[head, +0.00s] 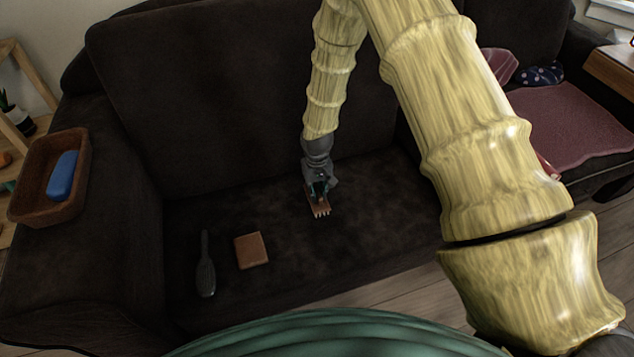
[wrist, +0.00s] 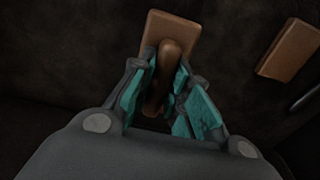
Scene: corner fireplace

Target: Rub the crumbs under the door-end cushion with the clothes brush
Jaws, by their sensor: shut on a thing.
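My gripper (head: 318,188) is shut on a wooden brush (head: 321,209), which I take to be the clothes brush. Pale bristle tufts show at its front edge in the head view. In the wrist view my gripper (wrist: 158,100) has its teal fingers around the brown handle, with the tan brush back (wrist: 182,30) beyond. The brush is low over the dark sofa seat (head: 280,275); I cannot tell whether it touches. No crumbs can be made out on the dark fabric. I cannot tell which part is the door-end cushion.
A brown flat block (head: 251,250) and a dark paddle-shaped brush (head: 206,270) lie on the seat left of my gripper. A brown tray (head: 22,205) with a blue item (head: 62,176) sits on the left armrest. A mauve cover (head: 560,125) lies at right.

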